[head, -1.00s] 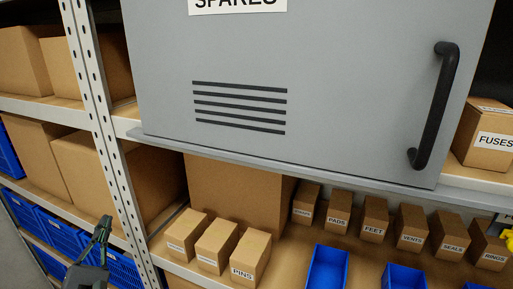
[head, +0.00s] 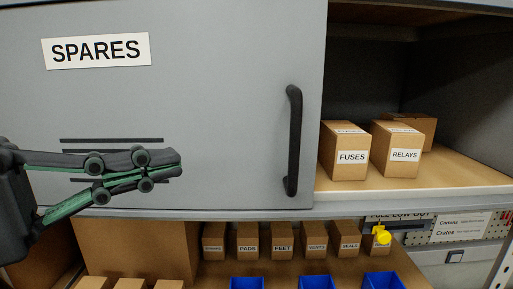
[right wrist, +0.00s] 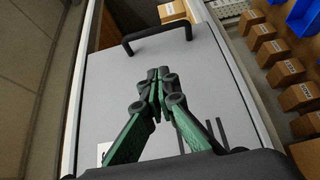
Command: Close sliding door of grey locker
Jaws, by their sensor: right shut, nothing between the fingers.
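The grey sliding door (head: 220,110) of the locker has a SPARES label (head: 96,50), dark vent slots and a black vertical bar handle (head: 294,140) near its right edge. The locker stands open to the right of the door. My right gripper (head: 178,162) is shut and empty in front of the door, left of the handle, fingers pointing right and covering part of the vents. In the right wrist view, the shut fingertips (right wrist: 156,74) point towards the handle (right wrist: 157,38), apart from it. My left gripper is not in view.
Cartons marked FUSES (head: 345,152) and RELAYS (head: 403,150) stand inside the open part of the locker. Below the door's bottom rail are small labelled boxes (head: 282,240) and blue bins (head: 317,282). Space around the handle looks clear.

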